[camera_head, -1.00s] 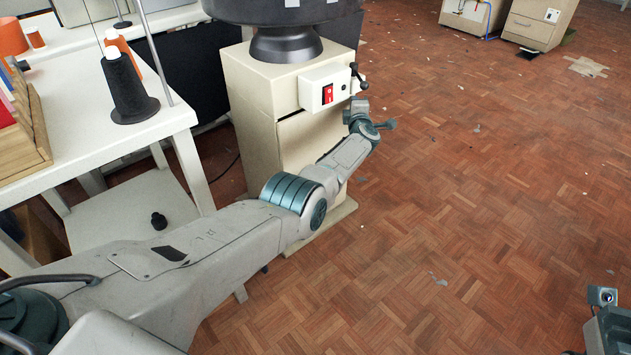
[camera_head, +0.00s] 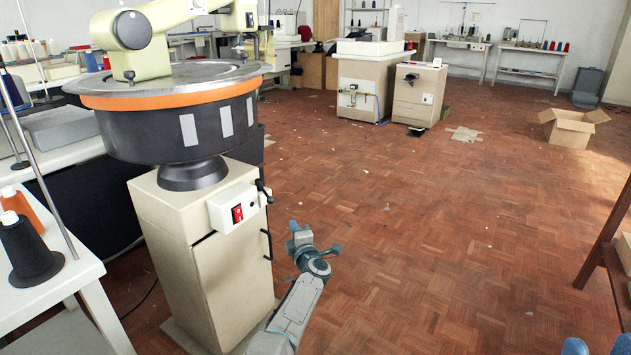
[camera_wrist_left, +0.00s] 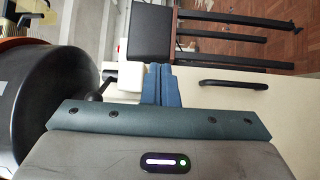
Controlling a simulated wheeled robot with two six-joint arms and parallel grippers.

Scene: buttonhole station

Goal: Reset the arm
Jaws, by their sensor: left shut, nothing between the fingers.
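My left gripper (camera_head: 296,233) is small in the head view, at the end of my left arm, which rises from the bottom edge. It appears beside the right edge of a cream machine cabinet (camera_head: 228,285), below its red switch. In the left wrist view my left gripper's blue fingers (camera_wrist_left: 161,84) are pressed together with nothing between them. Behind them is the cream cabinet front with a black handle (camera_wrist_left: 233,85).
A round dark drum (camera_head: 185,125) with an orange rim tops the cabinet. A white table (camera_head: 70,285) with a black thread cone (camera_head: 28,250) stands at left. An open cardboard box (camera_head: 568,132) lies far right. The parquet floor in the middle is mostly clear.

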